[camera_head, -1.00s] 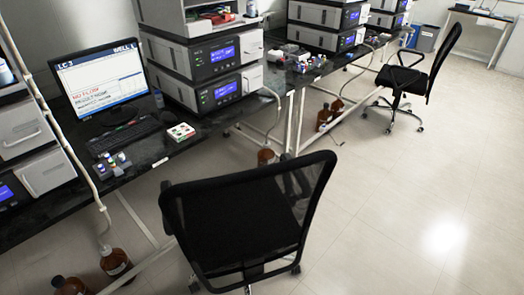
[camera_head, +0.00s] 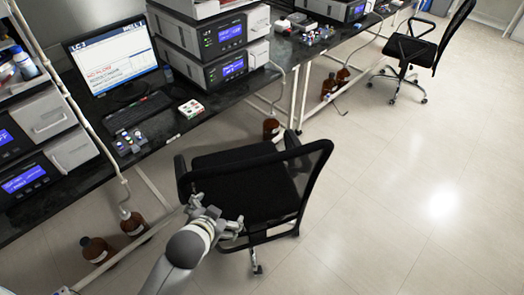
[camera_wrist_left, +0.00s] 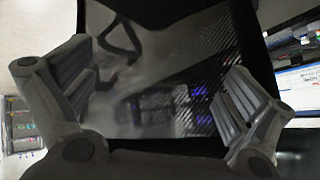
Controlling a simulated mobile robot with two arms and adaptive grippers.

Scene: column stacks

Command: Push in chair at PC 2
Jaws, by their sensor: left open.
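A black office chair with a mesh back (camera_head: 308,165) and dark seat (camera_head: 240,184) stands in front of a black desk (camera_head: 213,118). On the desk is a monitor (camera_head: 112,62) labelled "LC 3" at its top left, with a keyboard (camera_head: 138,110) before it. My left gripper (camera_head: 218,214) is low beside the chair's near side, and its fingers overlap the seat's edge in the head view. In the left wrist view, the gripper's fingers (camera_wrist_left: 160,105) are spread apart, with dark chair mesh (camera_wrist_left: 185,75) filling the gap. I cannot tell whether they touch the chair. My right gripper is not in view.
A second black chair (camera_head: 410,48) stands farther along the desk. Brown bottles sit on the floor under the desk, at the left (camera_head: 97,250) and near a desk leg (camera_head: 271,128). Stacked instruments (camera_head: 215,42) fill the desktop. The floor (camera_head: 400,190) at right is clear.

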